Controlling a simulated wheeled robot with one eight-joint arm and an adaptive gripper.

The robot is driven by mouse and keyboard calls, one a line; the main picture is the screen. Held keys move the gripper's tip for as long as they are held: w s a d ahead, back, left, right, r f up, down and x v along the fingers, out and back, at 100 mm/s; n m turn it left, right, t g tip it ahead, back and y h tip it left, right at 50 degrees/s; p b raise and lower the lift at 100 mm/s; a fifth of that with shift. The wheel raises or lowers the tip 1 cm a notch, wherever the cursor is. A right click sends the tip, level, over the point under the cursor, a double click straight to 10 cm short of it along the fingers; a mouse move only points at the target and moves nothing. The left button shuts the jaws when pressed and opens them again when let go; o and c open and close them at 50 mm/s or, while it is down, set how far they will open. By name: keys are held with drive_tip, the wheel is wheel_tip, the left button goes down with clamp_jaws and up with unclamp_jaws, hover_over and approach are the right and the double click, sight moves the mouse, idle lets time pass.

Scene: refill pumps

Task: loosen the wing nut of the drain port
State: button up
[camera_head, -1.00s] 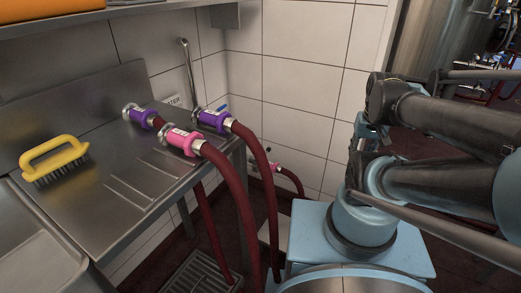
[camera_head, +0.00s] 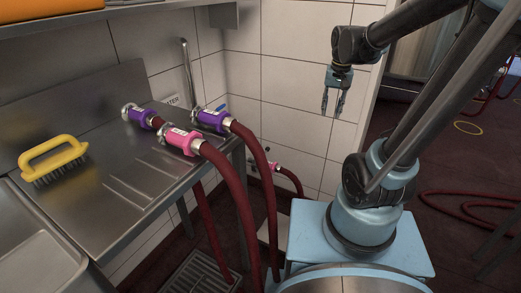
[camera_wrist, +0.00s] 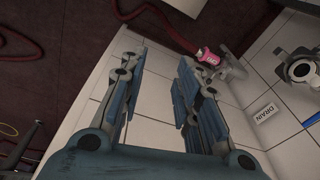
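My gripper (camera_head: 333,104) hangs in front of the tiled wall, fingers pointing down. It also shows in the wrist view (camera_wrist: 160,68), open, with nothing between its fingers. A white DRAIN label (camera_wrist: 266,114) is on the tiles to the right in the wrist view. A round metal fitting (camera_wrist: 300,68) with a dark opening is beside the label, apart from my gripper; it looks like the drain port. Its wing nut is too small to make out. The head view does not clearly show this fitting.
Purple (camera_head: 213,119) and pink (camera_head: 181,140) hose couplings lie at the edge of the steel counter (camera_head: 120,215). A yellow brush (camera_head: 54,158) lies on it. A pink coupling (camera_head: 274,167) with a red hose sits low by the wall. Red hose lies on the floor, right.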

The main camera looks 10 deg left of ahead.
drive_tip(key=w+a+f, duration=0.1)
drive_tip(key=w+a, duration=0.6)
drive_tip(key=w, duration=0.1)
drive_tip(key=m+g, duration=0.1)
drive_tip(key=m, duration=0.1)
hover_over(260, 149)
wheel_tip(260, 149, down, 18)
wheel_tip(260, 149, down, 16)
drive_tip(key=shift+w+f, duration=0.1)
drive_tip(key=shift+w, duration=0.05)
clamp_jaws()
drive_tip(key=shift+d, duration=0.1)
